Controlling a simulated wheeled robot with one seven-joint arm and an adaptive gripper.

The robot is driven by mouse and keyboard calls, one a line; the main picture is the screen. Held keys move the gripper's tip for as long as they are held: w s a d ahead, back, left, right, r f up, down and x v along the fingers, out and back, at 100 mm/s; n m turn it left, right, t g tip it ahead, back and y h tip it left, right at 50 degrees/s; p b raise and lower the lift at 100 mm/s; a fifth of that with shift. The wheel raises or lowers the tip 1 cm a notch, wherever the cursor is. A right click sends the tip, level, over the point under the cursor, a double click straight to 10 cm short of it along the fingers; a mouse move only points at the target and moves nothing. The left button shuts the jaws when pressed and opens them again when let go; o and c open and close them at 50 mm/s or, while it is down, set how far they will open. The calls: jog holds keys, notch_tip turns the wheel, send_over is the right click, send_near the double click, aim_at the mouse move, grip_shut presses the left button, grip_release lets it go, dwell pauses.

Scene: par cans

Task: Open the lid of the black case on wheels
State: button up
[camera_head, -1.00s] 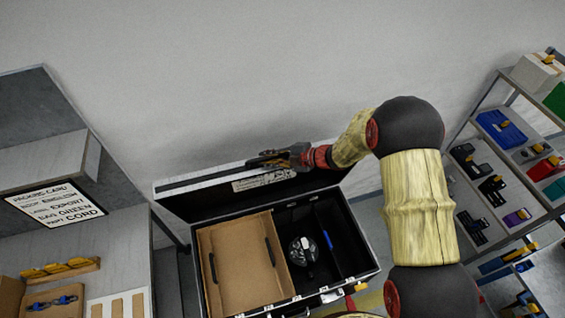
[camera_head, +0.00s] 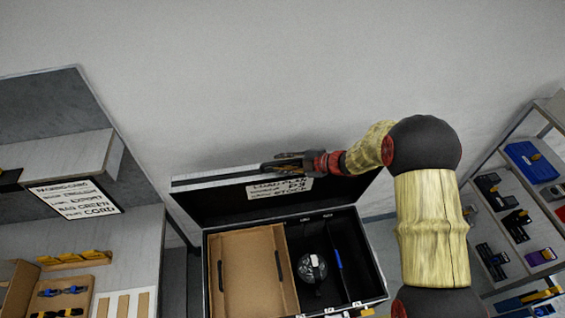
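The black case (camera_head: 294,310) stands low in the middle of the view, its inside uncovered. Its lid (camera_head: 218,202) is raised along the back side, with a white label (camera_head: 280,188) on its inner face. My gripper (camera_head: 272,166) is at the lid's upper edge, pointing left. Its fingers look dark and small, and I cannot tell whether they touch the lid or are parted. Inside the case are a brown cardboard divider box (camera_head: 240,265), a round clear-and-dark object (camera_head: 312,266) and a blue strip (camera_head: 338,259). The case's wheels are hidden.
A bench with a shelf and a lettered sign (camera_head: 76,198) stands left, with yellow-handled (camera_head: 72,258) items on it. A shelf rack with a blue box (camera_head: 531,161) and several tools stands right. A plain wall (camera_head: 250,80) is behind the case.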

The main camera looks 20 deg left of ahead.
jog(key=shift+o, duration=0.6)
jog(key=shift+d+r, duration=0.2)
jog(key=shift+d, duration=0.05)
jog(key=v, duration=1.1)
jog(key=shift+d, duration=0.15)
